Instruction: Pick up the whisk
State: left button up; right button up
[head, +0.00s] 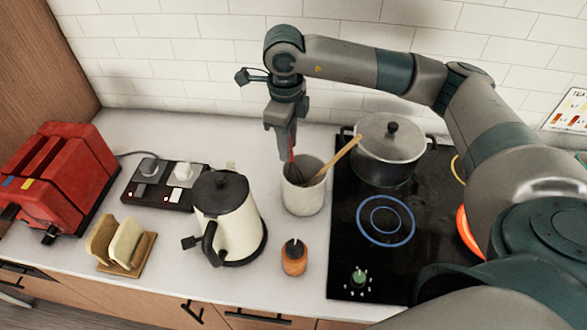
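A white utensil crock (304,200) stands on the counter, left of the hob. A wooden-handled utensil (343,160) leans out of it to the right. A thin red handle (291,157) shows at my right fingertips, and dark wire-like shapes (302,176) lie at the crock's mouth; they look like the whisk, but its outline is partly hidden. My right gripper (287,150) points down right above the crock, with its fingers at the red handle. I cannot tell whether they are closed on it. My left gripper is out of view.
A lidded pot (388,160) stands on the black hob (350,255), close to the crock. A cream kettle (226,205), an orange jar (294,262), a toast rack (122,245) and a red toaster (62,175) stand on the counter. A tiled wall (190,70) is behind.

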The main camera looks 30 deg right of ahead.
grip_shut()
jog(key=shift+r, duration=0.1)
jog(key=shift+r+b, duration=0.4)
notch_tip(320, 180, up, 9)
jog(key=b, duration=0.4)
jog(key=shift+w, duration=0.1)
notch_tip(320, 180, up, 6)
jog(key=shift+r+b, duration=0.1)
jog(key=shift+b, duration=0.5)
jog(key=shift+r, duration=0.9)
